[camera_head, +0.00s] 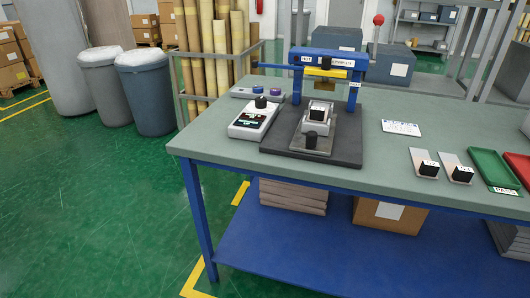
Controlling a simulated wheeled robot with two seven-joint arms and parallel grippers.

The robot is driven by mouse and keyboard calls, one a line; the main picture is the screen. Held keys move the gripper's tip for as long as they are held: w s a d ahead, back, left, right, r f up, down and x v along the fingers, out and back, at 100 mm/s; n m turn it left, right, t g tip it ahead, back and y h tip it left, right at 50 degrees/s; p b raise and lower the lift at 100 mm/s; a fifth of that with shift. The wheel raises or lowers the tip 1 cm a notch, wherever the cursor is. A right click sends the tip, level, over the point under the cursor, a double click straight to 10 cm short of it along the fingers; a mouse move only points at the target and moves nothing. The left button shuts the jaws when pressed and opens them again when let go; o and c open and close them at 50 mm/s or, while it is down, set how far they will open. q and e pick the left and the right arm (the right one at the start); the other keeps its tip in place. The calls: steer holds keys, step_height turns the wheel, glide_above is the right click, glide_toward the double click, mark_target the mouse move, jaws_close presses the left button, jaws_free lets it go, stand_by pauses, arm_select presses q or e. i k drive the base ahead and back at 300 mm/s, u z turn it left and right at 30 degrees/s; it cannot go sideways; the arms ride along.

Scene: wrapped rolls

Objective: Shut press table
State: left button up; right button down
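The press (337,60) stands on the green-grey table top (215,143), with a blue frame and a yellow bar (326,73) under its top beam. Its dark base plate (347,150) lies flat on the table. On the base, a light metal fixture (316,126) holds a small black block with a white label (317,114). A metal plate with a round black knob (311,140) sticks out toward the near edge. The fixture appears in front of the yellow bar, not directly under it. Neither of my grippers is in view.
A control box (250,122) with a black knob stands left of the press. A white card (401,128) lies between. The front left table top is clear.

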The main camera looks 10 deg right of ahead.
mark_target(309, 137)
steer(key=u, duration=1.1)
steer(key=i, duration=1.25)
steer(key=z, duration=2.2)
